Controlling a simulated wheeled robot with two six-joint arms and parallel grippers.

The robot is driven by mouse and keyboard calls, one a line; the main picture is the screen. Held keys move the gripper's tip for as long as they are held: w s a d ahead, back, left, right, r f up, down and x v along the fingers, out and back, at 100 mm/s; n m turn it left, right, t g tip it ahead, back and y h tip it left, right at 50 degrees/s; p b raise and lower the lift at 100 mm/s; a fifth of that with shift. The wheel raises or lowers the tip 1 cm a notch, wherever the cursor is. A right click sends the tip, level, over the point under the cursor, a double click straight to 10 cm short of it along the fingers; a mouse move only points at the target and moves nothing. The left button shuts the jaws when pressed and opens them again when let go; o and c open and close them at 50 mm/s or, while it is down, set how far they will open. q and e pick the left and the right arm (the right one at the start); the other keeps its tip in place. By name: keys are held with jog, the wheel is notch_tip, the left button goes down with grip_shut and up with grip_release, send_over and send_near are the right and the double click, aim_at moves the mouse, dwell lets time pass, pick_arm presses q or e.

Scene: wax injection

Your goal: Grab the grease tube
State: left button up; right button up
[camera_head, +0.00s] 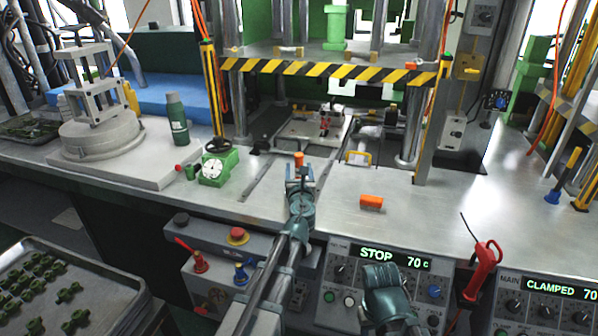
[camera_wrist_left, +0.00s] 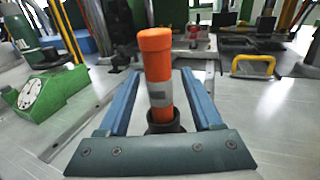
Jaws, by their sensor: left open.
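An orange tube (camera_wrist_left: 156,70) with a grey band, which I take for the grease tube, stands upright with its lower end in a dark collar. Its orange top (camera_head: 299,159) also shows in the head view on the metal bench, just beyond my left gripper (camera_head: 299,178). In the left wrist view, the blue fingers of the left gripper (camera_wrist_left: 160,84) are open, one on each side of the tube, with gaps visible. My right gripper (camera_head: 388,292) is low in the head view, in front of the control panel; its jaws are unclear.
A green gauge block (camera_head: 214,167) stands left of the tube, and a green bottle (camera_head: 177,119) farther left. An orange block (camera_head: 371,202) lies to the right. The press with a striped bar (camera_head: 330,70) rises behind. Bare bench (camera_head: 430,205) extends right.

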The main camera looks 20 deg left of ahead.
pick_arm(q)
jog(key=shift+x, duration=1.15)
jog(key=shift+s, duration=0.1)
grip_shut()
